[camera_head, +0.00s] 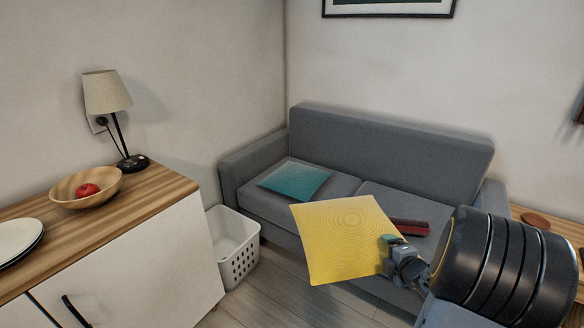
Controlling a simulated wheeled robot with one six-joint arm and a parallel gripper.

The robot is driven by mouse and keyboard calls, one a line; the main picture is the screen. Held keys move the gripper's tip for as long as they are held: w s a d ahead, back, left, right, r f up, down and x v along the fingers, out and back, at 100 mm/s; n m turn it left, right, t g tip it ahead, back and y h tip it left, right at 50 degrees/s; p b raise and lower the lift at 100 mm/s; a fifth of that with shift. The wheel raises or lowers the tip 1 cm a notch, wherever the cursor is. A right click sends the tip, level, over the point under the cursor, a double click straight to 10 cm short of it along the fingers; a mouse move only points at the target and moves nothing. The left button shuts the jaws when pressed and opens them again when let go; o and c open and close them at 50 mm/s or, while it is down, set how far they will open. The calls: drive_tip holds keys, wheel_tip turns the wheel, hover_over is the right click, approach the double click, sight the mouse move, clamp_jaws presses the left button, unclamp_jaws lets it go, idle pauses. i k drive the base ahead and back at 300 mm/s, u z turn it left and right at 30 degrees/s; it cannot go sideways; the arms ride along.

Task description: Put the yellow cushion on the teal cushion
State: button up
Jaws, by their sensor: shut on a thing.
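The yellow cushion (340,238) is square and hangs in the air in front of the grey sofa, a little right of the middle of the view. My gripper (390,250) is shut on the cushion's right edge. The fingertips are partly hidden against the cushion. The teal cushion (295,179) lies flat on the left seat of the sofa. It is behind and to the left of the yellow cushion, and the two look apart.
The grey sofa (385,148) stands against the wall, with a dark red object (410,227) on its right seat. A white basket (232,245) stands left of the sofa. A wooden-topped cabinet (125,213) holds a lamp (108,95), a bowl (68,198) and plates (18,238).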

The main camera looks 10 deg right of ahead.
sight(305, 175)
drive_tip(key=z, duration=0.05)
drive_tip(key=i, duration=1.65)
drive_tip(key=u, duration=0.05)
